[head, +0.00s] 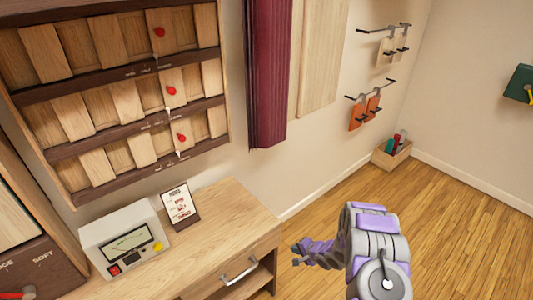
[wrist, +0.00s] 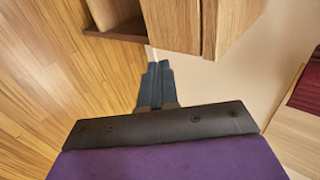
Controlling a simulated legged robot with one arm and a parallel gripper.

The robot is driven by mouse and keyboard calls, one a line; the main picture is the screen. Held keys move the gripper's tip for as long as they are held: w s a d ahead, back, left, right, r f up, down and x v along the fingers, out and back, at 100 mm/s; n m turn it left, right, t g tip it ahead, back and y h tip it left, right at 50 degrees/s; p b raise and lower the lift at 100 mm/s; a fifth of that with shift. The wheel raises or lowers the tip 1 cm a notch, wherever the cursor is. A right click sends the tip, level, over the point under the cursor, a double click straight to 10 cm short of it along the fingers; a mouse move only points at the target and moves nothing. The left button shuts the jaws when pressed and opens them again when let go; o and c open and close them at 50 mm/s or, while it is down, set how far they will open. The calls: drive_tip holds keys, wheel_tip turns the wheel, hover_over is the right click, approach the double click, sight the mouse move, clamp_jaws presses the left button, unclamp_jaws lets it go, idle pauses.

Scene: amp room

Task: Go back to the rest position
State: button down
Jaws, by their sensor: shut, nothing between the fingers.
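My gripper (head: 298,247) is at the end of my purple and grey arm in the head view, low and right of the wooden desk (head: 225,215). In the wrist view my gripper (wrist: 155,70) has its dark fingers together, shut and empty. Beyond the fingertips lie the pale wall and the wooden furniture side. The gripper appears apart from the desk.
A meter box (head: 125,240) and a small card (head: 180,205) stand on the desk. A drawer handle (head: 239,270) shows on its front. A panel of wooden slats (head: 120,95) with red knobs hangs above. Open wooden floor (head: 390,195) lies right, with a small crate (head: 391,155) against the wall.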

drive_tip(key=s+d+r+n+g+h, duration=0.1)
drive_tip(key=s+d+r+h, duration=0.15)
drive_tip(key=r, duration=0.45)
drive_tip(key=s+d+r+n+h, duration=0.1)
drive_tip(key=d+r+n+h, duration=0.15)
drive_tip(key=r, duration=0.55)
drive_tip(key=s+d+r+g+h, duration=0.1)
drive_tip(key=d+r+h, duration=0.1)
drive_tip(key=d+r, duration=0.35)
drive_tip(key=s+a+r+n+g+b, duration=0.1)
drive_tip(key=s+a+r+n+g, duration=0.15)
drive_tip(key=s+r, duration=0.65)
drive_tip(key=s+a+r+n+g, duration=0.15)
drive_tip(key=s+a+r, duration=0.35)
drive_tip(key=s, duration=0.7)
drive_tip(key=s+a+r+n+g+y, duration=0.1)
drive_tip(key=s+a+r+n, duration=0.1)
drive_tip(key=s, duration=0.8)
drive_tip(key=s+a+r+n+g, duration=0.1)
drive_tip(key=s+a, duration=0.4)
drive_tip(key=s, duration=0.6)
wheel_tip(320, 180, up, 3)
drive_tip(key=shift+a+f+n+g+y+b, duration=0.1)
drive_tip(key=shift+a+n+g+y+b, duration=0.25)
drive_tip(key=shift+g, duration=0.45)
